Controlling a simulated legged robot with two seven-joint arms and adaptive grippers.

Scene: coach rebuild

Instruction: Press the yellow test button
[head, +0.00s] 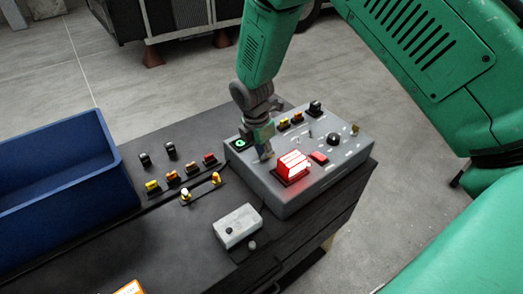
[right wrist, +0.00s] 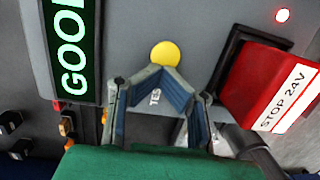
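The yellow test button (right wrist: 165,54) is a round yellow disc on the grey panel in the right wrist view, between a green-lit "GOOD" display (right wrist: 75,50) and a red "STOP 24V" cover (right wrist: 270,88). In the head view I cannot make the button out; my right gripper seems to hide it. My right gripper (head: 264,157) points down over the grey control box (head: 325,180). In the right wrist view its fingertips (right wrist: 162,70) meet, empty, just below the button's lower edge in the picture. I cannot tell whether they touch it. My left gripper is not in view.
The lit red block (head: 293,165) stands close right of the gripper. Several switches and a black knob (head: 334,139) sit on the box. A small white box (head: 238,225), a blue bin (head: 60,185) and several small coloured parts lie on the dark bench (head: 160,240).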

